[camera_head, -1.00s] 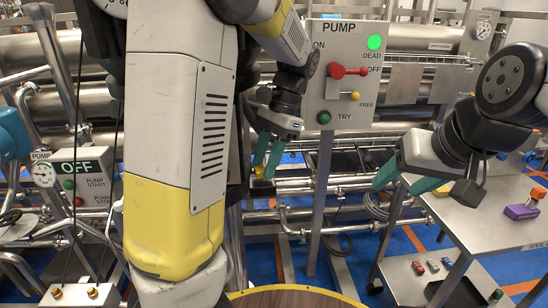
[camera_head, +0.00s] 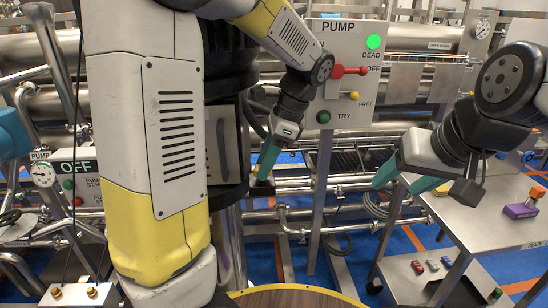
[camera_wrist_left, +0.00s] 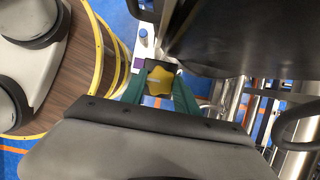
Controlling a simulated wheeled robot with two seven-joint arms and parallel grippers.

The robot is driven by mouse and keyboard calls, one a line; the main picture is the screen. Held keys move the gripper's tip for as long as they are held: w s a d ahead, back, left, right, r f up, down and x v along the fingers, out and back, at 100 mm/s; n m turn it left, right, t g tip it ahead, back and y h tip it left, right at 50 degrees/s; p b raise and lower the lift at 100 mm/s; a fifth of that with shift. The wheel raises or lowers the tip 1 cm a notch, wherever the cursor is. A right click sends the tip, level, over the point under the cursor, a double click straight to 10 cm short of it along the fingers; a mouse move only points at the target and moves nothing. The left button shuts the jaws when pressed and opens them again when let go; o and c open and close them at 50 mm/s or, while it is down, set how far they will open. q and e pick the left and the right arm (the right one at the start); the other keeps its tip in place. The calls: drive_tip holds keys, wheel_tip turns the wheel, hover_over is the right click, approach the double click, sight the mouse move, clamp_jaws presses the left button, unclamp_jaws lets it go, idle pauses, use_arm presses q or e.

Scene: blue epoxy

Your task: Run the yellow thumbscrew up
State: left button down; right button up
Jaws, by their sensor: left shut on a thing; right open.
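In the left wrist view the lobed yellow thumbscrew (camera_wrist_left: 160,82) sits between the two green fingers of my left gripper (camera_wrist_left: 159,92), which is shut on it. A dark square part shows just behind the thumbscrew. In the head view my left gripper (camera_head: 268,163) is low and left of the pump panel, its fingers seen nearly edge-on. The thumbscrew is hidden there by the fingers.
The pump panel (camera_head: 339,90) with a red lever (camera_head: 350,71), a yellow knob and a lit green lamp stands behind on a post. Steel pipes run across behind. A grey table (camera_head: 482,215) stands right, and a round wooden top (camera_head: 290,297) is at the bottom.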

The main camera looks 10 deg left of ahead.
idle(0.3)
use_arm(q)
drive_tip(key=c, duration=0.9)
unclamp_jaws()
drive_tip(key=v, duration=0.7)
drive_tip(key=shift+d+r, duration=0.15)
drive_tip(key=shift+r, duration=0.2)
